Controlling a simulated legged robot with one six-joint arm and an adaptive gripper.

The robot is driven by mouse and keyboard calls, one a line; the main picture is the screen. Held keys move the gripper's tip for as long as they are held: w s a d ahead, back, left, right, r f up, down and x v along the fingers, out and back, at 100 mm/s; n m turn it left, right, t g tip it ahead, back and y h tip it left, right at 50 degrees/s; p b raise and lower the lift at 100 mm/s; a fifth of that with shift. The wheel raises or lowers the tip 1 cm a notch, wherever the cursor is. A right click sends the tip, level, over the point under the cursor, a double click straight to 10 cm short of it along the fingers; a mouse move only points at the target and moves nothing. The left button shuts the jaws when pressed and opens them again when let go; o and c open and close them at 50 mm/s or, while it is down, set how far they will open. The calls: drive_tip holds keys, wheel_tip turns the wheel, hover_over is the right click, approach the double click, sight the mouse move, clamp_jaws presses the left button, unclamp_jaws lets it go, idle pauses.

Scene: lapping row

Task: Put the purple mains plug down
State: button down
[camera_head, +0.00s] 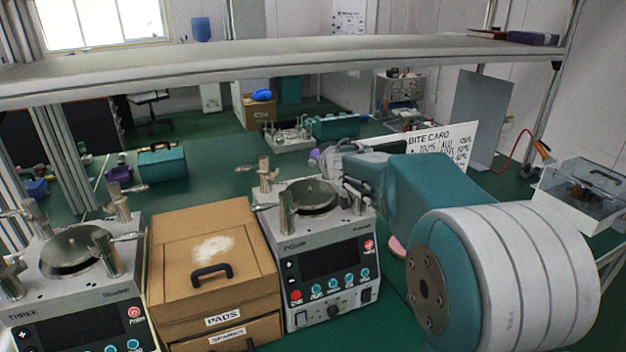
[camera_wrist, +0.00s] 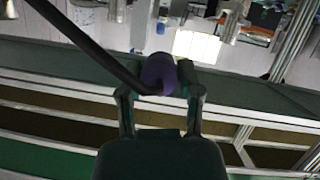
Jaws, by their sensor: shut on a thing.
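The purple mains plug (camera_wrist: 158,73) is between the fingertips of my gripper (camera_wrist: 160,88) in the wrist view. A thick black cable runs from the plug to the upper left. In the head view a small purple part of the plug (camera_head: 313,156) shows at the end of my gripper (camera_head: 325,158). My gripper is shut on the plug and holds it above and behind the machine marked FOUR (camera_head: 333,262). The rest of the plug is hidden by the gripper in the head view.
A brown PADS box (camera_head: 212,258) stands between machine FOUR and machine THREE (camera_head: 75,285). A shelf (camera_head: 290,66) crosses above. A white BITE CARD sign (camera_head: 455,145) stands behind my arm. A clear-lidded case (camera_head: 585,192) is at the right.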

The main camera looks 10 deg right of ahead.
sight(312, 195)
drive_tip(key=shift+w+a+f, duration=0.5)
drive_tip(key=shift+w+f, duration=0.05)
drive_tip(key=shift+f, duration=0.25)
drive_tip(key=shift+w+a+f, duration=0.5)
drive_tip(key=shift+f, duration=0.3)
drive_tip(key=shift+d+f, duration=0.1)
drive_tip(key=shift+f, duration=1.3)
drive_tip(key=shift+f, duration=0.35)
drive_tip(key=shift+f, duration=0.25)
drive_tip(key=shift+c, duration=1.3)
unclamp_jaws()
drive_tip(key=shift+f, duration=0.1)
